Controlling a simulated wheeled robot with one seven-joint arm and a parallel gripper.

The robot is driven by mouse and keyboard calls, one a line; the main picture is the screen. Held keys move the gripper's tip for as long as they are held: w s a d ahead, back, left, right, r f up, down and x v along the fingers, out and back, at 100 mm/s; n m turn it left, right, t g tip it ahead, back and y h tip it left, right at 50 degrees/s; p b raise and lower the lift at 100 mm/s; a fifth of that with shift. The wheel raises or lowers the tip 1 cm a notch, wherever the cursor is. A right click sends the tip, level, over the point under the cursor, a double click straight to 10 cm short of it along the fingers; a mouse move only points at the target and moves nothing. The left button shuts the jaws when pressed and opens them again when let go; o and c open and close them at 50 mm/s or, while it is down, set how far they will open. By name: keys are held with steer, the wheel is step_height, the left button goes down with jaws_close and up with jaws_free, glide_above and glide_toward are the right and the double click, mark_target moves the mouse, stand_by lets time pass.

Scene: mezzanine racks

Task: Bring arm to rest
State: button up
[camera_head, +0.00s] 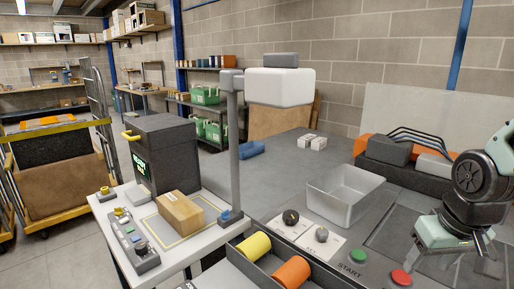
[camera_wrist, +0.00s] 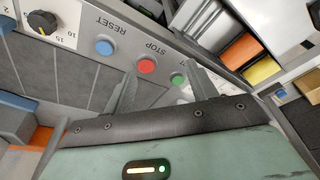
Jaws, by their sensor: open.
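My arm shows at the right edge of the camera_head view, above the grey bench top. My gripper (camera_head: 452,262) points down over the panel area, to the right of the red STOP button (camera_head: 401,277). In the wrist view my gripper (camera_wrist: 165,88) has its two fingers spread apart with nothing held between them. The red STOP button (camera_wrist: 147,66) and a green button (camera_wrist: 178,79) show beyond and between the fingers. The exact gap between the fingertips and the panel cannot be told.
A clear tray (camera_head: 345,193) stands left of my arm. A black bin with yellow and orange rolls (camera_head: 292,272) is in front. Behind my arm is a dark organizer (camera_head: 400,178). A post with a white head (camera_head: 280,87) rises at centre. A cardboard box (camera_head: 180,212) lies left.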

steer(key=s+a+r+n+g, duration=0.1)
steer(key=s+a+n, duration=0.6)
steer(key=s+a, duration=0.8)
steer(key=a+g, duration=0.1)
steer(key=a, duration=0.2)
steer(key=shift+r+n+g+y, duration=0.3)
steer(key=shift+r+n, duration=0.1)
